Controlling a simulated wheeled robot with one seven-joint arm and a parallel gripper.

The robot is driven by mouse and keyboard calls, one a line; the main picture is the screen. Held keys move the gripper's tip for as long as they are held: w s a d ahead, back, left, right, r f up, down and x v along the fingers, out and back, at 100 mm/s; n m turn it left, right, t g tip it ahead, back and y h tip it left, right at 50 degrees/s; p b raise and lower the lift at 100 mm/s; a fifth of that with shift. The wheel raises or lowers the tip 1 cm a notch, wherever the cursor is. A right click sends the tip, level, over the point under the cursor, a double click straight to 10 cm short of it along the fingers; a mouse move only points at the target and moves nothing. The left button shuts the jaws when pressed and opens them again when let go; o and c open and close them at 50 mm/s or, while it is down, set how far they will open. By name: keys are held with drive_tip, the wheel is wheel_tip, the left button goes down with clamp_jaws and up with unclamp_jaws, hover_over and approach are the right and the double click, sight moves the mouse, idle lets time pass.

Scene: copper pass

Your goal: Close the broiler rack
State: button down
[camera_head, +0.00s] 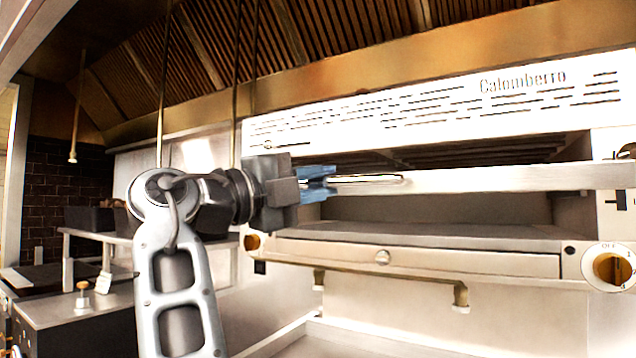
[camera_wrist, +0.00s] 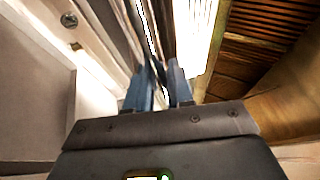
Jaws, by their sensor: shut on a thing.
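The broiler (camera_head: 420,115) is a pale steel unit with a vented top panel and an open front. Its rack (camera_head: 480,180) shows as a long pale front bar across the opening, with a thin handle (camera_head: 372,180) near its left part. My gripper (camera_head: 325,183) has blue fingers shut on the handle near its left end. In the wrist view, the fingers of my gripper (camera_wrist: 160,85) point at the broiler front and close on a narrow bar, largely hidden between them. How far out the rack sits is hard to tell.
A lower drawer front (camera_head: 430,258) with a round knob lies below the opening. A yellow control dial (camera_head: 612,268) is at right. A counter (camera_head: 60,305) with small items stands at left. A slatted hood (camera_head: 330,35) hangs above.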

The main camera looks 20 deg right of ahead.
drive_tip(key=shift+f, duration=0.1)
drive_tip(key=shift+w+d, duration=0.15)
drive_tip(key=shift+d, duration=0.15)
drive_tip(key=w+d+b, duration=0.2)
drive_tip(key=w+d, duration=0.2)
drive_tip(key=d, duration=0.2)
drive_tip(key=w+d+b, duration=0.2)
drive_tip(key=w+d, duration=0.2)
drive_tip(key=d, duration=0.2)
drive_tip(key=w+d+b, duration=0.2)
drive_tip(key=w+d, duration=0.2)
drive_tip(key=d, duration=0.2)
drive_tip(key=shift+w+d, duration=0.15)
drive_tip(key=c, duration=1.4)
unclamp_jaws()
drive_tip(key=shift+o, duration=0.7)
drive_tip(key=shift+w+d, duration=0.1)
drive_tip(key=shift+d, duration=0.05)
drive_tip(key=shift+o, duration=0.8)
